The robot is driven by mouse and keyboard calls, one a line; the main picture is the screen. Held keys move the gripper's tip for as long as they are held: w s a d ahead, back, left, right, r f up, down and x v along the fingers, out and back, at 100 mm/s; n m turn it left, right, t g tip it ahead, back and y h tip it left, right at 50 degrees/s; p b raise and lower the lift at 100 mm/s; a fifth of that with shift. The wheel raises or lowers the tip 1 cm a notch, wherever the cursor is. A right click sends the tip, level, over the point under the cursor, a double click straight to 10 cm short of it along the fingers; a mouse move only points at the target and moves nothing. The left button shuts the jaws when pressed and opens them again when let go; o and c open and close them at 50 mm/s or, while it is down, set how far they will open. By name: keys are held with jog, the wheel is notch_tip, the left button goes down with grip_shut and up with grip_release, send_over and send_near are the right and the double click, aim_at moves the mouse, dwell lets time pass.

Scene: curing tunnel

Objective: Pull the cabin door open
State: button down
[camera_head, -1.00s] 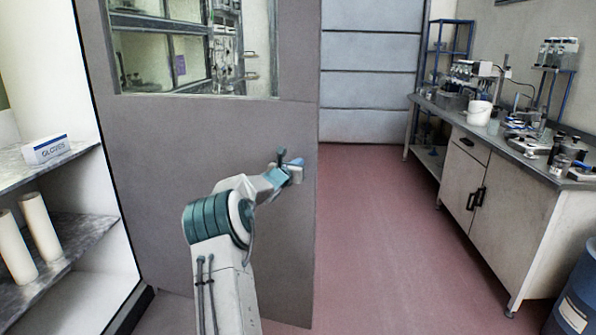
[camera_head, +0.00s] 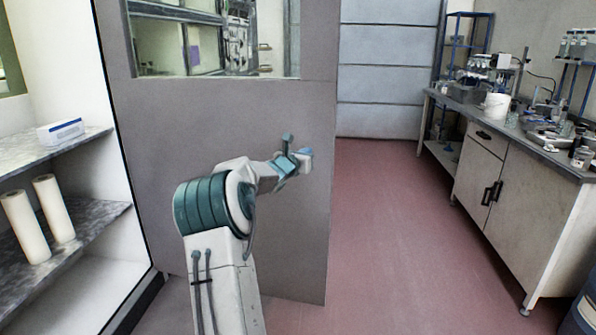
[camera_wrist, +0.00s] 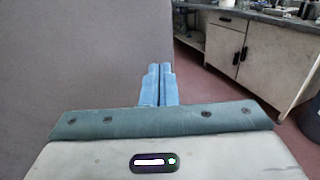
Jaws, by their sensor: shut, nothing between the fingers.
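The cabin door (camera_head: 225,120) is a tall flat grey panel with a window (camera_head: 215,40) in its upper part. Its right edge stands free, and the room beyond shows past it. In the wrist view the door's bare face (camera_wrist: 80,60) fills the left side. My gripper (camera_head: 305,155) is in front of the door near its right edge, below the window. In the wrist view my gripper's two blue fingers (camera_wrist: 158,72) are together with nothing between them. I see no clear handle in either view, and cannot tell whether the fingers touch the door.
A shelf unit at left holds a white-and-blue box (camera_head: 60,132) and two pale rolls (camera_head: 53,208). Red floor (camera_head: 390,220) is clear right of the door. A lab bench (camera_head: 500,190) with equipment lines the right side, with a blue drum (camera_head: 584,312) in the lower right corner.

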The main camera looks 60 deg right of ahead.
jog(key=s+a, duration=0.2)
jog(key=a, duration=0.6)
jog(key=shift+s+a+b, duration=0.15)
jog(key=shift+s+b, duration=0.1)
jog(key=shift+b, duration=0.2)
jog(key=shift+r, duration=0.15)
jog(key=a+r+m+y+p, duration=0.1)
jog(key=a+m+y+p, duration=1.05)
jog(key=a, duration=1.65)
jog(key=s+a+m+y+p, duration=0.2)
jog(key=s+a+m+y, duration=0.1)
jog(key=a, duration=1.2)
jog(key=s+a+m+t+y+p, duration=0.1)
jog(key=s+a+m+y, duration=0.2)
jog(key=a, duration=1.3)
jog(key=s+m, duration=0.1)
jog(key=s, duration=0.2)
jog(key=shift+s+a+m+p, duration=0.25)
jog(key=shift+s+m+p, duration=0.1)
jog(key=shift+s, duration=0.05)
jog(key=shift+d+f+y, duration=0.1)
jog(key=shift+d+y, duration=0.05)
jog(key=shift+y, duration=0.1)
